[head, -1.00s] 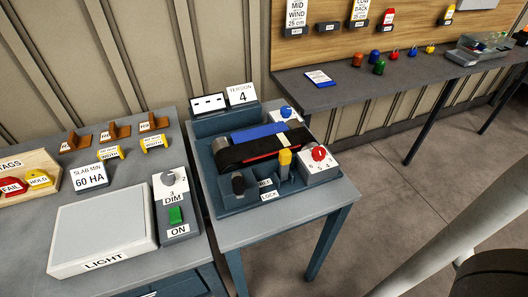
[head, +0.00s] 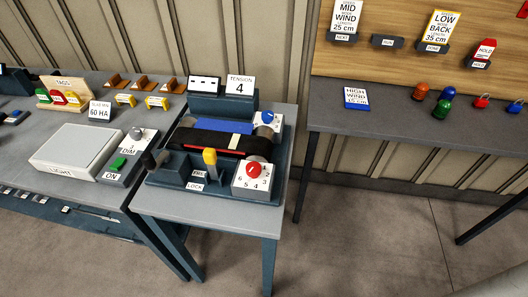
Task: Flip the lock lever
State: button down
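The belt press (head: 236,205) stands on a small blue-grey table. The lock lever (head: 209,157) is a dark lever with a yellow grip near the front middle of the press, and it looks roughly upright. Small plates beside it include LOCK (head: 195,187) and another just above that is hard to read. A black belt (head: 200,135) with a white mark runs behind the lever, over a blue block. A red knob (head: 254,169) on a white numbered dial sits right of the lever. My gripper is not in view.
A TENSION 4 card (head: 240,85) stands behind the press. A black crank-like handle (head: 150,160) is at its left front. The left bench holds a light box (head: 78,150) and a dimmer. The floor (head: 370,235) right of the press table is clear.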

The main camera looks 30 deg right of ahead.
aim_at(210, 154)
jog(key=k+l, duration=0.1)
jog(key=l, duration=0.25)
jog(key=k+l, duration=0.15)
jog(key=l, duration=0.15)
jog(key=k+l, duration=0.1)
jog(key=l, duration=0.25)
jog(key=k+l, duration=0.15)
jog(key=l, duration=0.2)
